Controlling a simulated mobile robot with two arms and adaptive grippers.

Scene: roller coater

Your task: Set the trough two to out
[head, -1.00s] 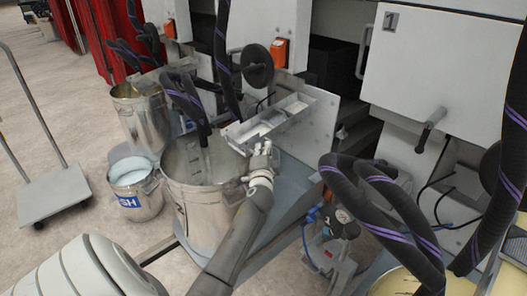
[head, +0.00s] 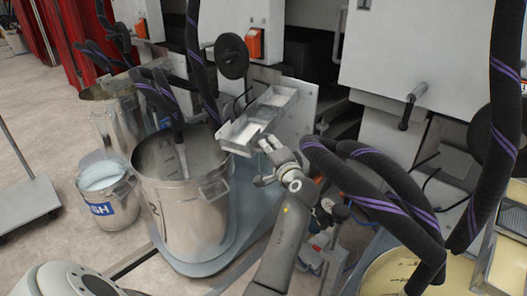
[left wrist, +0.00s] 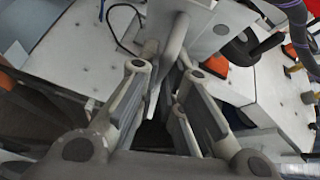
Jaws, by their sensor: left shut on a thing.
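The trough (head: 238,133) is a long, narrow metal tray with light material in it. It sticks out from the machine above and right of the steel barrel marked 2 (head: 185,215). My left gripper (head: 264,163) is at the trough's near right side, just below its rim. In the left wrist view its fingers (left wrist: 168,72) are closed around a thin grey metal part that runs between them. I take this part to belong to the trough; the contact is partly hidden by the fingers. My right gripper is not in view.
Black hoses with purple stripes (head: 375,180) hang right of my left arm, and others enter the barrels at left. A small pump (head: 330,205) stands close right of my arm. A labelled bucket (head: 108,190) and a cart (head: 25,200) stand on the left floor.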

